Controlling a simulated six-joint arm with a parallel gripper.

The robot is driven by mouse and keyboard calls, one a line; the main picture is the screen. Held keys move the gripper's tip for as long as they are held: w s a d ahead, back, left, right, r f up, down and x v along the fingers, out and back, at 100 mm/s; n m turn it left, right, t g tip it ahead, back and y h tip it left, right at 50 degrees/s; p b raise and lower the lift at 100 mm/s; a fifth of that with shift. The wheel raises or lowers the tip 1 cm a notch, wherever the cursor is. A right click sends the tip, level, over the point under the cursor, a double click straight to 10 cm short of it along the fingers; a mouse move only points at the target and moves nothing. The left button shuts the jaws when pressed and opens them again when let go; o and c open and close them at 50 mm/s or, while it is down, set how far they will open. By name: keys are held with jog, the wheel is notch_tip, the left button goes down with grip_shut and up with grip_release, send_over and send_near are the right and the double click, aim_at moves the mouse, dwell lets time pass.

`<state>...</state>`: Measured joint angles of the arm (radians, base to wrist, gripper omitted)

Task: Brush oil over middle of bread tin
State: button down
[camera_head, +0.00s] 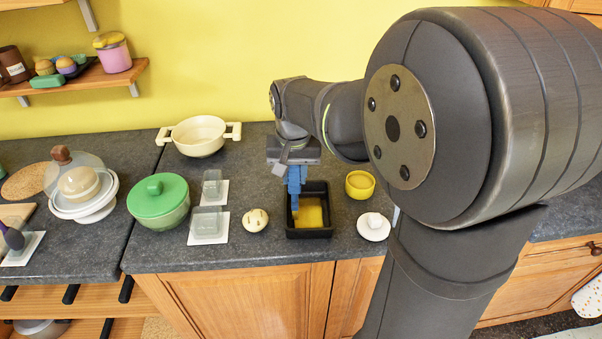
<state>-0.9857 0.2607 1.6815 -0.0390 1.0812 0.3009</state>
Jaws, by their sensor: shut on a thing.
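The black rectangular bread tin (309,233) stands near the counter's front edge. A yellow-orange layer, which looks like oil, covers much of its visible floor. My gripper (296,178) is over the tin's left part, pointing down and shut on a slim blue thing, apparently the brush (296,208). The blue thing reaches down inside the tin at its left side. I cannot tell clearly where the blue fingers end and the brush begins, or whether its tip touches the floor. A small yellow bowl (360,185) stands right of the tin; it seems to hold something yellow.
A white saucer (373,231) with a white lump is close right. Clear containers (209,224), a green lidded pot (158,206) and a cream pot (198,136) stand further left.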

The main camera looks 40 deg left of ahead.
dwell(0.4)
jog(key=w+d, duration=0.4)
jog(key=w, duration=0.1)
jog(key=shift+w+d, duration=0.15)
dwell(0.4)
dwell(0.4)
jog(key=shift+s+d, duration=0.8)
jog(key=shift+s, duration=0.1)
jog(key=shift+s+a, duration=1.1)
jog(key=shift+a, duration=0.2)
jog(key=shift+s+a, duration=1.1)
jog(key=shift+a, duration=0.2)
